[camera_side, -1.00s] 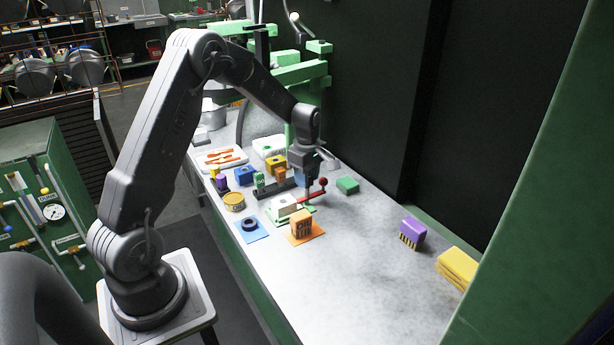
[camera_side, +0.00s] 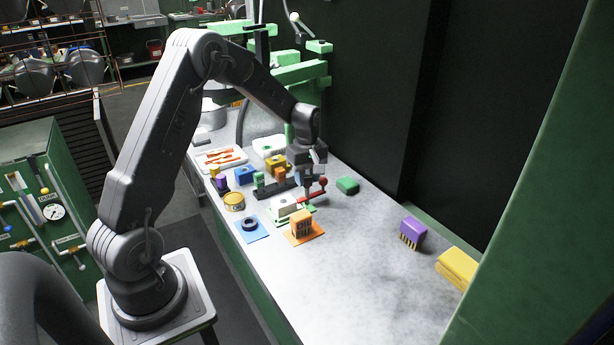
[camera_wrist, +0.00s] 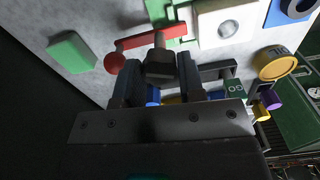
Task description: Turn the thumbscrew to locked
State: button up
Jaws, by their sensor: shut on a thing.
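The thumbscrew shows in the wrist view as a dark blocky knob (camera_wrist: 160,66) on a post, with a red bar (camera_wrist: 150,41) ending in a red ball (camera_wrist: 114,62) just beyond it. My gripper (camera_wrist: 159,72) is shut on the knob, with one dark finger on each side. In the side view my gripper (camera_side: 308,186) points down at the fixture, beside the red ball (camera_side: 323,182). The fingers partly hide the screw, and no lock marking is readable.
A green block (camera_side: 347,186) lies to the right. An orange block (camera_side: 301,223) on an orange mat and a dark ring (camera_side: 250,224) on a blue mat are in front. A yellow tin (camera_side: 234,201) stands left. The bench's front right is mostly clear.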

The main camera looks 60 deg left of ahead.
aim_at(307, 178)
jog(key=m, duration=0.4)
jog(key=shift+m, duration=0.3)
jog(key=m, duration=0.3)
jog(key=shift+m, duration=0.4)
jog(key=m, duration=0.7)
jog(key=shift+r, duration=0.1)
jog(key=o, duration=0.9)
jog(key=shift+o, duration=0.2)
notch_tip(307, 178, up, 14)
